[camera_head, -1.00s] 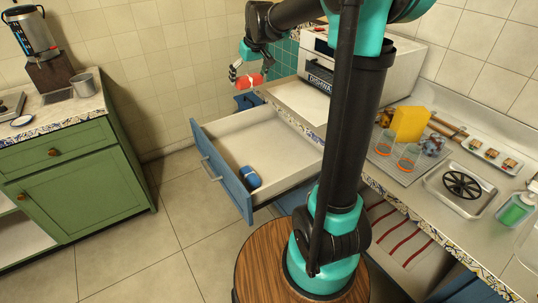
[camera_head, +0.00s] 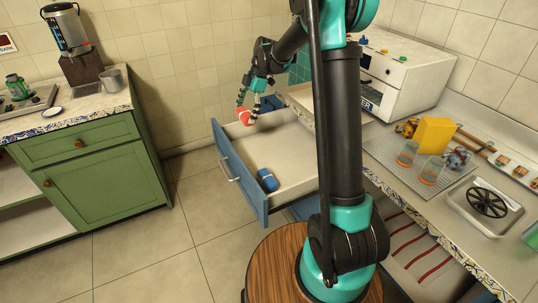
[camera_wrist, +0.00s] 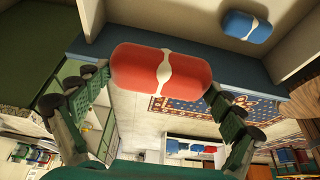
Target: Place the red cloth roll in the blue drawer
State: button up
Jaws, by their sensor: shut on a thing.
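The red cloth roll (camera_head: 245,117) with a pale band is held in my gripper (camera_head: 248,112), above the far left part of the open blue drawer (camera_head: 237,183). In the wrist view the red roll (camera_wrist: 140,74) lies between the two fingers of my gripper (camera_wrist: 150,90), and the drawer's blue front wall (camera_wrist: 240,70) is behind it. A blue cloth roll (camera_head: 267,180) lies on the pale drawer floor near the front; it also shows in the wrist view (camera_wrist: 246,26). The rest of the drawer floor looks bare.
The counter (camera_head: 377,170) above the drawer carries a rack with glasses (camera_head: 431,170), a yellow box (camera_head: 433,137) and a metal tray (camera_head: 470,214). A white oven (camera_head: 410,82) stands at the back. A green cabinet (camera_head: 100,185) is at left, with open floor between.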

notch_tip(320, 180, down, 19)
jog(key=shift+r, duration=0.2)
dwell(0.3)
jog(key=o, duration=0.8)
jog(key=shift+f, duration=0.15)
jog(key=v, duration=1.2)
jog(key=s+d+r+m+t, duration=0.2)
jog(key=s+d+r+m, duration=0.25)
jog(key=s+m, duration=0.2)
jog(key=s+d+f+m+t+h, duration=0.1)
jog(key=s+d+m, duration=0.2)
jog(key=s+m, duration=0.2)
jog(key=s+d+f+m+t+h, duration=0.1)
jog(key=s+d+m, duration=0.3)
jog(key=s, duration=0.7)
jog(key=s+d+f+m+t+h, duration=0.1)
jog(key=s+d+m+t+h, duration=0.1)
jog(key=s+d+m, duration=0.2)
jog(key=shift+s+d+f+m, duration=0.1)
jog(key=shift+s+m, duration=0.7)
jog(key=shift+s, duration=0.4)
jog(key=shift+s+d+f+m, duration=0.1)
jog(key=shift+s+m, duration=0.65)
jog(key=shift+s, duration=0.4)
